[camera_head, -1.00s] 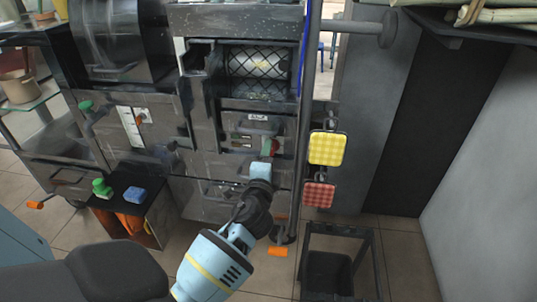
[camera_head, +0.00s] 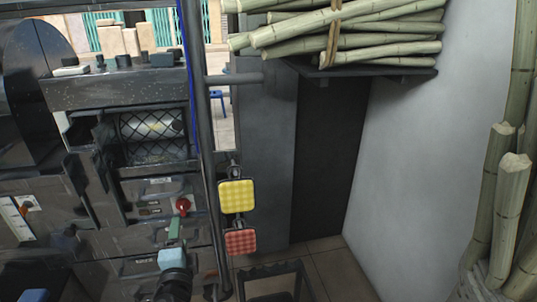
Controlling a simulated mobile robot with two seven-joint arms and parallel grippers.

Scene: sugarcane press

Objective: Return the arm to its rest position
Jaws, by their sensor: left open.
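My left gripper (camera_head: 172,259) shows at the lower left of the head view, a light-blue end on a dark wrist. It is open, with nothing visible in it; the finger gap is hard to make out. It is in front of the grey press machine (camera_head: 60,190), just below a green part (camera_head: 173,229) and a red knob (camera_head: 183,205) on its panel. I cannot tell whether it touches the panel. Most of the left arm is cut off by the bottom edge. My right gripper is not in view.
A vertical pole (camera_head: 203,150) stands right of the gripper, with a yellow pad (camera_head: 237,196) and a red pad (camera_head: 240,242) beside it. A dark open frame (camera_head: 275,270) stands below. Cane lies on a shelf (camera_head: 375,71); more cane (camera_head: 505,210) stands at right.

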